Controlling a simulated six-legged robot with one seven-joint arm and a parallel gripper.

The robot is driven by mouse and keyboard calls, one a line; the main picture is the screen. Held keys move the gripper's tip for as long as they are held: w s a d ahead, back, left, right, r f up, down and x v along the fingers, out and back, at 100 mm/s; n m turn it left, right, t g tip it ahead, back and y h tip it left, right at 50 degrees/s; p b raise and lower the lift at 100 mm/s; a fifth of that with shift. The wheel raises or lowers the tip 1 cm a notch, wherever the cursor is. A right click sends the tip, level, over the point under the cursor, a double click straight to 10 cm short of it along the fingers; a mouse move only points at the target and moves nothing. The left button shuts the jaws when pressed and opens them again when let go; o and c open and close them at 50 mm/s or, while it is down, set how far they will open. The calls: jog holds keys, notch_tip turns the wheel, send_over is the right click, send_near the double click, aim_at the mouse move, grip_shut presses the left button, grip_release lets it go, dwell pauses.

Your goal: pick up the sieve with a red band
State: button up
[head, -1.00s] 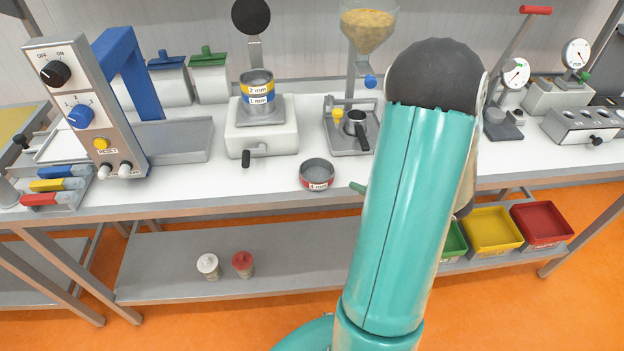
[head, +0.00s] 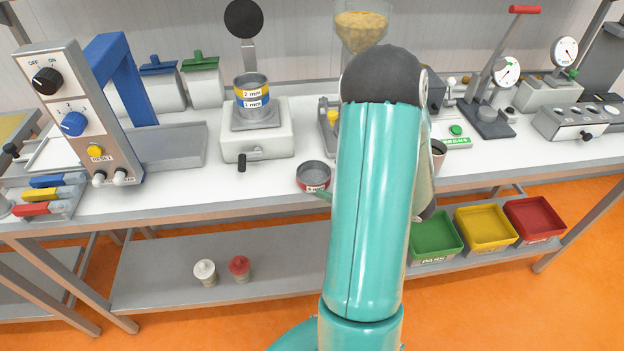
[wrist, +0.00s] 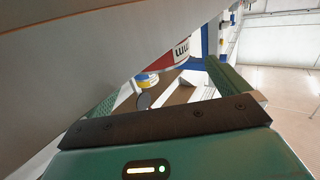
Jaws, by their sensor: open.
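The sieve with a red band (head: 313,177) sits upright on the white bench near its front edge, with a grey metal rim and a white "mm" label. In the wrist view its red band and label (wrist: 178,53) show in part, beyond and between the fingers. My gripper (wrist: 163,86) is open, with green fingers apart and nothing between them. In the head view my teal arm hides most of the gripper; a green fingertip shows by the sieve's lower right side. I cannot tell whether it touches.
Yellow- and blue-banded sieves (head: 252,95) are stacked on a white machine (head: 258,135) behind. A control panel (head: 80,115) stands left. Green, yellow and red bins (head: 486,228) and two small jars (head: 239,268) are on the lower shelf.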

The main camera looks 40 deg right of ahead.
aim_at(313, 179)
jog(key=x, duration=0.6)
jog(key=shift+w+f, duration=0.2)
jog(key=shift+w, duration=0.05)
jog(key=c, duration=1)
jog(key=shift+r, duration=0.1)
